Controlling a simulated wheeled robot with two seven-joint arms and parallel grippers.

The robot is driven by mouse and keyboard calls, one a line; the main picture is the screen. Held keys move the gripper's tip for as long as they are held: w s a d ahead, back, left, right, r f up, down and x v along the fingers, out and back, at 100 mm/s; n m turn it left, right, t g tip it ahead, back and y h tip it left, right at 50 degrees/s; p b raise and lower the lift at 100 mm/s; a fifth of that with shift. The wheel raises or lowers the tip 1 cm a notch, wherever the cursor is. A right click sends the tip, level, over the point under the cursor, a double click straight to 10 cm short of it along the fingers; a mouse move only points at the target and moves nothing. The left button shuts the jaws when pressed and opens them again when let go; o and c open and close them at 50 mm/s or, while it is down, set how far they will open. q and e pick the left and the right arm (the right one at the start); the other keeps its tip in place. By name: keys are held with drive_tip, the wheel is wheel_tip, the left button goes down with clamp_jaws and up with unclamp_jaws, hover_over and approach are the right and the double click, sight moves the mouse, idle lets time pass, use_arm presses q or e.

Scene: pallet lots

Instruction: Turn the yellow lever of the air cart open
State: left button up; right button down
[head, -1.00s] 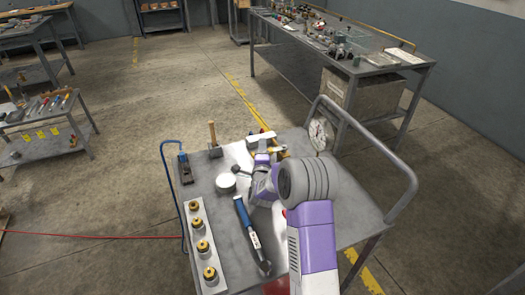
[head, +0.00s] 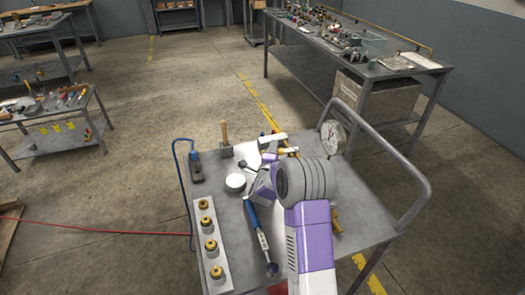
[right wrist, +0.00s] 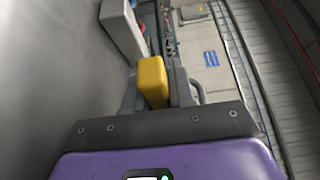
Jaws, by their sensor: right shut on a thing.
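The yellow lever (head: 289,150) is at the far side of the grey air cart (head: 375,225). It also shows in the right wrist view (right wrist: 152,82) as a yellow block between dark fingers. My right gripper (head: 280,153) is shut on the lever; my own forearm partly hides the grip in the head view. A light grey block (right wrist: 122,28) lies beyond the lever in the wrist view. I cannot tell the lever's exact angle. My left gripper is not in view.
On the cart are a round gauge (head: 333,137), a hammer (head: 225,140), a white round tin (head: 235,182), a blue-handled wrench (head: 258,225) and a strip with several brass fittings (head: 210,245). A workbench (head: 375,65) stands behind right.

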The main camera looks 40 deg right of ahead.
drive_tip(key=c, duration=1)
unclamp_jaws()
drive_tip(key=shift+c, duration=0.2)
